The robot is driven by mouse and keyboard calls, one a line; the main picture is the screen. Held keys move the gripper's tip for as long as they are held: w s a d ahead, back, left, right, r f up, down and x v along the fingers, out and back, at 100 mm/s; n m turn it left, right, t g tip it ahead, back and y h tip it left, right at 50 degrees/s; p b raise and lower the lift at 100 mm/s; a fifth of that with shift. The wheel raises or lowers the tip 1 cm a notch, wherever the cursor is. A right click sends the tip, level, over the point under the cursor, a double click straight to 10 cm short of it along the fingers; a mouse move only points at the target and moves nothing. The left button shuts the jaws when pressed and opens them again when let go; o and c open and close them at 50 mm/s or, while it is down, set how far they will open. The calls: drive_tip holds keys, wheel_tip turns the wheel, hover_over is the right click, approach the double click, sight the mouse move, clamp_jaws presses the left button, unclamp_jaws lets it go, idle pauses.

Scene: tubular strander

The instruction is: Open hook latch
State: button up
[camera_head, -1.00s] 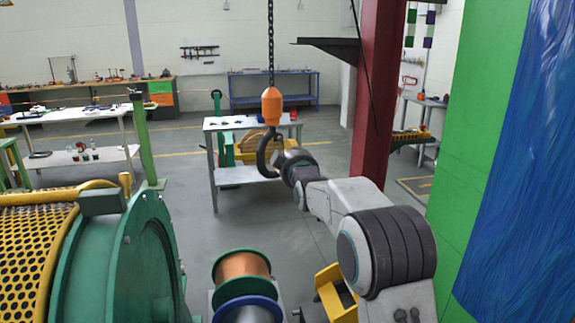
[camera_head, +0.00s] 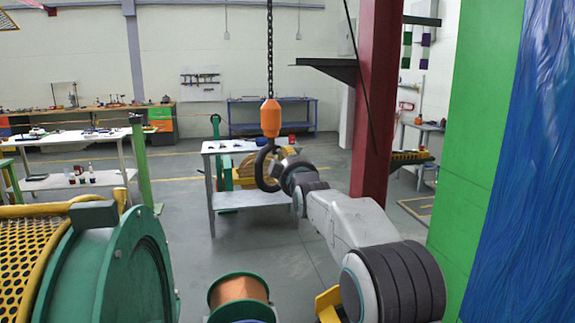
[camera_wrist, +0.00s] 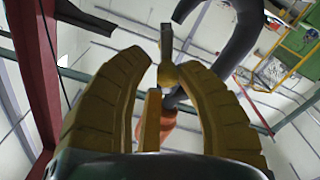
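The crane hook hangs from a chain in the head view, with an orange block (camera_head: 270,118) above a dark curved hook (camera_head: 263,172). My gripper (camera_head: 280,166) is right beside the hook on its right; its fingers are hard to make out there. In the wrist view my gripper (camera_wrist: 165,62) has two yellow-brown fingers standing apart. A narrow grey and brass-coloured piece, probably the latch (camera_wrist: 166,42), shows between the fingertips. I cannot tell whether they touch it. The dark hook (camera_wrist: 235,45) curves behind the right finger, and the orange block (camera_wrist: 168,122) shows between the fingers.
A red column (camera_head: 377,100) and a green panel (camera_head: 487,150) stand right of my arm. A grey table (camera_head: 225,148) stands behind the hook.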

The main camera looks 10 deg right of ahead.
drive_tip(key=shift+o, duration=1.1)
drive_tip(key=shift+d+f, duration=0.1)
drive_tip(key=shift+f, duration=0.15)
drive_tip(key=shift+s, duration=0.15)
drive_tip(key=s, duration=1.1)
drive_tip(key=shift+s, duration=0.35)
drive_tip(key=shift+o, duration=0.3)
